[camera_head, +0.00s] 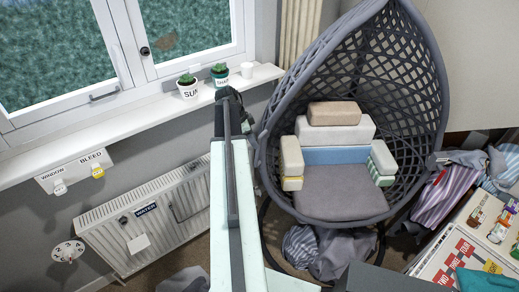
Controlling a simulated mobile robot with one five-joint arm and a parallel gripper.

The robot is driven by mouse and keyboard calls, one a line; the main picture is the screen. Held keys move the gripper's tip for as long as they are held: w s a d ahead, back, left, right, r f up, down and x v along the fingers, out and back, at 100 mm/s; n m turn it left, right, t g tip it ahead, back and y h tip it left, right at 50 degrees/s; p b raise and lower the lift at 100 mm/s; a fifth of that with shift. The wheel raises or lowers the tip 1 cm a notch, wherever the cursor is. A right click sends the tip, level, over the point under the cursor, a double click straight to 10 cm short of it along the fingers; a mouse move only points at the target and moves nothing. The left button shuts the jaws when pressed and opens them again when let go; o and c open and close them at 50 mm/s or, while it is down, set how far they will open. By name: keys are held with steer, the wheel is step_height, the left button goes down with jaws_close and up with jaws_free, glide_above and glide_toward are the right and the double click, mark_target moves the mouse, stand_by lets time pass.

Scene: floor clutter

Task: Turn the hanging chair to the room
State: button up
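The grey woven hanging chair (432,85) is egg-shaped and fills the right half of the head view. Its open side faces toward me, and its grey seat, blue strip and several cream and tan blocks show inside. My pale arm rises from the bottom middle, just left of the chair. Its dark end, my gripper (229,97), is near the window sill, beside the chair's left rim. The fingers are too small and dark to tell open from shut. I cannot tell whether the arm touches the chair rim. The chair's back is hidden.
Striped clothes (440,195) lie right of the chair. Grey cloth (325,250) lies under the chair.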

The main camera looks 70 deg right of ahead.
mark_target(259, 149)
steer(key=b+x, duration=0.6)
steer(key=x, duration=0.1)
steer(key=shift+f, duration=0.1)
jaws_close()
steer(key=shift+a, duration=0.1)
stand_by(1.0)
